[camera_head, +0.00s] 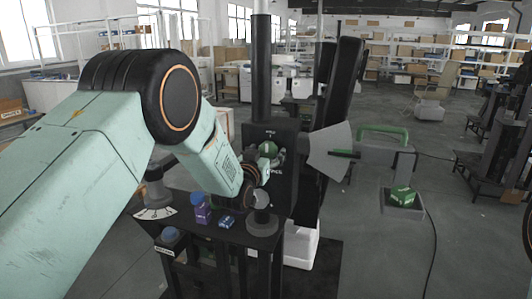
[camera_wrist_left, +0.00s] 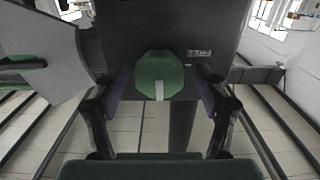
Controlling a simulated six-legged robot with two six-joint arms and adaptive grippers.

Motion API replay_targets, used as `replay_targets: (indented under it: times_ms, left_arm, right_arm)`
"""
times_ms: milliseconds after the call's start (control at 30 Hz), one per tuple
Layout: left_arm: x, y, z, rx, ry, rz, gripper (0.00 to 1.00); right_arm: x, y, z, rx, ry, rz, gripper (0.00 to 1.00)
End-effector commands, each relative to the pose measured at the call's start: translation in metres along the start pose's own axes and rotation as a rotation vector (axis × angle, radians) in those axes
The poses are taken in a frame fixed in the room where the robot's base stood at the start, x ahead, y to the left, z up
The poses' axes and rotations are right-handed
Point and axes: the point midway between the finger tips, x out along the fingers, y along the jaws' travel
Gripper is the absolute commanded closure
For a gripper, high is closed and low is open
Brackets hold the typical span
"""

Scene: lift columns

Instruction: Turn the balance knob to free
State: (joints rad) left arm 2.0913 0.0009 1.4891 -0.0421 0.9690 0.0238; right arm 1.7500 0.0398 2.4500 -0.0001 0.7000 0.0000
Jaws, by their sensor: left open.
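The balance knob (camera_head: 269,147) is green and faceted, on a dark upright panel (camera_head: 287,133). It also shows in the left wrist view (camera_wrist_left: 159,70), where its white pointer line points to the bottom of the picture. The word FREE stands upside down on the panel to the right of the knob there. My left gripper (camera_head: 266,160) is at the panel, partly in front of the knob in the head view. In the left wrist view its open fingers (camera_wrist_left: 161,88) stand either side of the knob, with gaps showing. My right gripper is not in view.
A dark bench (camera_head: 233,234) below the panel carries a purple block (camera_head: 202,213), a small blue box (camera_head: 227,222) and a grey round weight (camera_head: 262,224). A grey balance arm with a green handle (camera_head: 384,131) reaches right; a pan below it holds a green box (camera_head: 402,196).

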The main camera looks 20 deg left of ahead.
Motion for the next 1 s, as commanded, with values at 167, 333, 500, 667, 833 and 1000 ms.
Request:
replay_targets:
  times_ms: [167,333,500,667,833,1000]
  left_arm:
    - [-0.0002,0.0001,0.0003,0.000,0.000,0.000,0.33]
    - [-0.0003,-0.0001,0.0002,0.000,0.000,0.000,0.48]
    - [-0.0004,-0.0007,0.0002,-0.001,0.000,-0.001,0.62]
    - [-0.0003,-0.0008,0.0001,-0.001,0.000,-0.001,0.76]
    - [-0.0002,-0.0001,-0.0001,-0.002,0.001,0.000,0.81]
    - [-0.0002,-0.0004,0.0003,-0.033,0.001,0.000,0.81]
  right_arm:
    - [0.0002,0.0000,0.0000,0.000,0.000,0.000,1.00]
    - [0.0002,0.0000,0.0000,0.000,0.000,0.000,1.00]
    - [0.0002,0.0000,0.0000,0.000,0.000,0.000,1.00]
    - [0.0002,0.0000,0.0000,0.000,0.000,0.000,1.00]
    - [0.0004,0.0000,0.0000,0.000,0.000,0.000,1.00]
    - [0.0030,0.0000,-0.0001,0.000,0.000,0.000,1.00]
